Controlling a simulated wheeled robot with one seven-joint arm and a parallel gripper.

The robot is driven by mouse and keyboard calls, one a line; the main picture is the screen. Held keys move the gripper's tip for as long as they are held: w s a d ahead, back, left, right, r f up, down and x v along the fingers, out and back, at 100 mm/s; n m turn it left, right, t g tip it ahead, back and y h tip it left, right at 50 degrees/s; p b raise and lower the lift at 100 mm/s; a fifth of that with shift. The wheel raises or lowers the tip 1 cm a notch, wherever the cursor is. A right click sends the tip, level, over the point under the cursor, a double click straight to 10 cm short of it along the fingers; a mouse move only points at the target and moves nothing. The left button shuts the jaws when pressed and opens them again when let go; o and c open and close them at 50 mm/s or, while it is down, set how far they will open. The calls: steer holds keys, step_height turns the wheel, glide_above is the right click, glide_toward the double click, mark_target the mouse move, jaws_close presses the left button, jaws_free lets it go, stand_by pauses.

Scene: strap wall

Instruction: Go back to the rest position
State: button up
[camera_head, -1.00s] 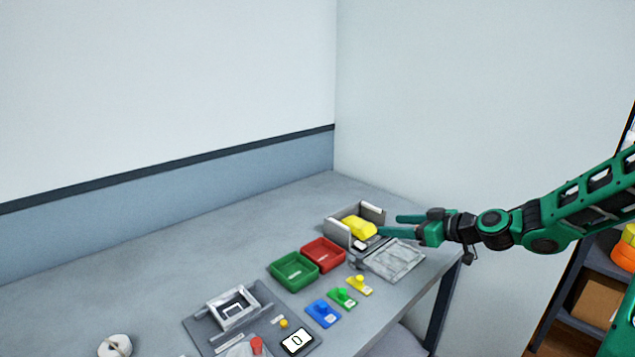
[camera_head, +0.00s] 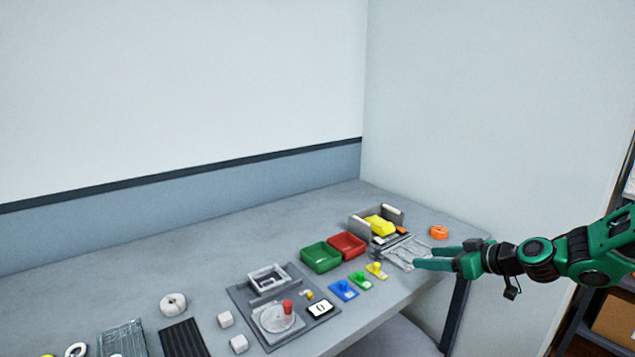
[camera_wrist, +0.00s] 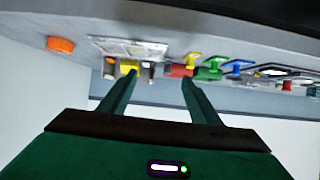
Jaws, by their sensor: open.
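My gripper (camera_head: 440,255) is green and open, with nothing between its fingers. In the head view it is at the right end of the grey table (camera_head: 230,222), in front of the clear tray or lid (camera_head: 408,250). In the wrist view my gripper (camera_wrist: 158,95) shows its two fingers apart, with the table's objects beyond the tips. The grey holder (camera_head: 360,226) with a yellow piece (camera_head: 381,226) in it stands behind the lid, apart from my fingers.
A green bin (camera_head: 320,257) and a red bin (camera_head: 347,245) stand left of the holder. Blue, green and yellow knobbed pieces lie in front. An orange ring (camera_head: 438,232) lies near the right edge. A grey station (camera_head: 270,305) is further left. Shelves (camera_head: 610,320) stand at far right.

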steer(key=s+d+f+m+g+h, duration=0.1)
steer(key=s+d+f+g+h, duration=0.15)
steer(key=s, duration=0.45)
steer(key=s+d+f+m+g+h, duration=0.1)
steer(key=s+f+g+h, duration=0.15)
steer(key=s, duration=0.35)
steer(key=s+d+r+m+g, duration=0.1)
steer(key=s+d+r+m, duration=0.1)
steer(key=s, duration=0.7)
steer(key=s+d+r+m+g+h, duration=0.1)
steer(key=s+d+r+m+g, duration=0.1)
steer(key=s+m, duration=0.3)
steer(key=s+d+r+m+g+h, duration=0.1)
steer(key=s+d+r+m+g, duration=0.1)
steer(key=s, duration=1)
step_height(320, 180, up, 3)
steer(key=d+m, duration=0.1)
steer(key=m, duration=0.1)
steer(key=shift+s+f+m, duration=0.2)
steer(key=shift+s+m, duration=0.1)
steer(key=shift+s, duration=0.1)
steer(key=shift+w+f, duration=0.25)
steer(key=shift+w, duration=0.45)
